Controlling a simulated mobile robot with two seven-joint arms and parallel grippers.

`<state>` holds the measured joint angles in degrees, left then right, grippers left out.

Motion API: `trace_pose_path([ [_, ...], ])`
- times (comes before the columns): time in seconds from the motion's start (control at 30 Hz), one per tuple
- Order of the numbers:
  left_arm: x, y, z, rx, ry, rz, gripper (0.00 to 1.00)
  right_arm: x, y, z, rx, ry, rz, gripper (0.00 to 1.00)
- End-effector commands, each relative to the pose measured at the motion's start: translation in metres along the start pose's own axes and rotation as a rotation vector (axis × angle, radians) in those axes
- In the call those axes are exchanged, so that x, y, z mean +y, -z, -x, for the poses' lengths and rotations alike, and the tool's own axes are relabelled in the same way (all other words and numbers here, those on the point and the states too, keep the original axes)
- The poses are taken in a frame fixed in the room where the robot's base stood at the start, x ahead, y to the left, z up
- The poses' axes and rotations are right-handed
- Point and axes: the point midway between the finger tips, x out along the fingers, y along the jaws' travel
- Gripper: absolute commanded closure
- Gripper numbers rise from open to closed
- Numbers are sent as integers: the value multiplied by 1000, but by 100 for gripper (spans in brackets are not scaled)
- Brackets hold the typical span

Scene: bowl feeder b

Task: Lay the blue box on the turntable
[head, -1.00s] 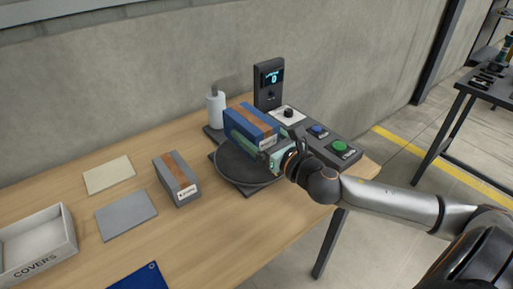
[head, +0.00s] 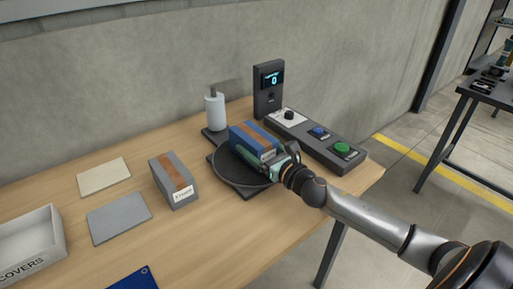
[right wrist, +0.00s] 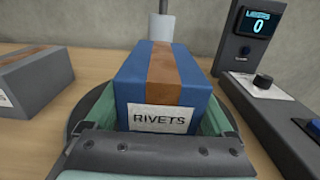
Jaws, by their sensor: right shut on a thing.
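The blue box (head: 252,141), with a brown strip along its top, is at the turntable (head: 228,174), a dark round plate on the bench. In the right wrist view the blue box (right wrist: 165,80) shows a white label reading RIVETS. My right gripper (head: 262,158) is shut on the box, with a green finger along each side. The box looks level and sits on or just above the plate; I cannot tell if it touches. My left gripper is not in view.
A grey box (head: 173,180) stands left of the turntable. A white bottle (head: 214,110) and a display post (head: 268,88) stand behind it. A button panel (head: 315,139) lies to the right. Flat pads and a COVERS bin (head: 32,245) are at left.

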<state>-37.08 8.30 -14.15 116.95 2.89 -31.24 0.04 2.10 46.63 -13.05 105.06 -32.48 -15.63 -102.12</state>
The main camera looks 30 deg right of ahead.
Motion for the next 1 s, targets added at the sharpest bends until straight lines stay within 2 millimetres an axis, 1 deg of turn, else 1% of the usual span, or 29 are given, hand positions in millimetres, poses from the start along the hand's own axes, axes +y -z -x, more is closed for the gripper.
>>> trace_pose_path([
  [0.07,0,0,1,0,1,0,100,0,-4,0,-6,-1,2,100],
  [0.23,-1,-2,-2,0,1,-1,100,0,1,0,-5,-1,1,100],
  [0.27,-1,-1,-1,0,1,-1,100,0,2,0,0,0,0,9],
  [0.33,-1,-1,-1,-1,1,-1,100,0,2,0,0,0,0,1],
  [0.37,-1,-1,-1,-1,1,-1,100,0,2,0,0,0,0,0],
  [0.57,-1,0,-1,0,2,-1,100,0,2,0,0,0,0,0],
  [0.67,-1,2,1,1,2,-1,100,0,-3,0,0,0,0,0],
  [0.77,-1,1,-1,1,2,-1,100,0,1,7,3,0,0,0],
  [0.87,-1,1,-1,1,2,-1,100,0,2,18,4,0,-1,0],
  [1.0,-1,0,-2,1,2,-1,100,0,1,38,4,0,-1,0],
])
